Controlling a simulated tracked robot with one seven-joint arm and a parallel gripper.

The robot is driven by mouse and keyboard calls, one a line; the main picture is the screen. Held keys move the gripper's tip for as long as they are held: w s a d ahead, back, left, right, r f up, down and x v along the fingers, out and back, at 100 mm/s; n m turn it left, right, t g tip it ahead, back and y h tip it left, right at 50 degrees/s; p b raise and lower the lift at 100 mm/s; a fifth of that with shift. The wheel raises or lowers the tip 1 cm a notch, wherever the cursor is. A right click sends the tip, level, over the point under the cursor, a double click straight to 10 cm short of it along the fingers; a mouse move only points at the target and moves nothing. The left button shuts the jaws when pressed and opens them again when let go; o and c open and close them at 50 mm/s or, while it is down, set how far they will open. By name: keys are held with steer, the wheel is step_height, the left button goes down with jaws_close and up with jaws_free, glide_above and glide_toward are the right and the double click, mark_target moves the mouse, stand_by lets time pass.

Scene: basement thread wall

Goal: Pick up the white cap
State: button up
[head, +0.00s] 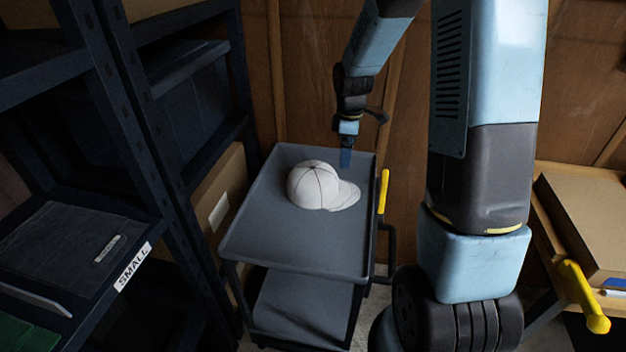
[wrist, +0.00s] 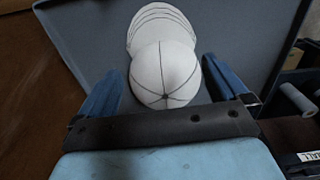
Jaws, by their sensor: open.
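The white cap (head: 313,185) lies crown up on the top shelf of a grey cart (head: 290,258), with its brim toward the right in the head view. My gripper (head: 346,158) is above the far right part of the cart top, apart from the cap. In the wrist view the cap (wrist: 164,75) shows between and beyond the two blue fingers of my gripper (wrist: 162,85). The fingers are spread wide with nothing between them in their grip. The crown is nearer to the wrist camera and the brim is farther away.
A dark shelf rack (head: 130,130) with a SMALL label stands close along the cart's left side. A yellow handle (head: 383,191) rises at the cart's right edge. A cardboard box (head: 590,225) sits on a bench at the right. The cart top around the cap is clear.

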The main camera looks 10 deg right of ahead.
steer(key=f, duration=0.2)
glide_above(344, 191)
steer(key=shift+n, duration=0.3)
steer(key=f, duration=0.7)
steer(key=shift+a+f, duration=0.3)
steer(key=shift+f, duration=0.1)
steer(key=shift+d+f, duration=0.15)
steer(key=shift+f, duration=1.3)
steer(key=shift+d+f, duration=0.1)
steer(key=shift+f, duration=1.35)
steer(key=c, duration=0.7)
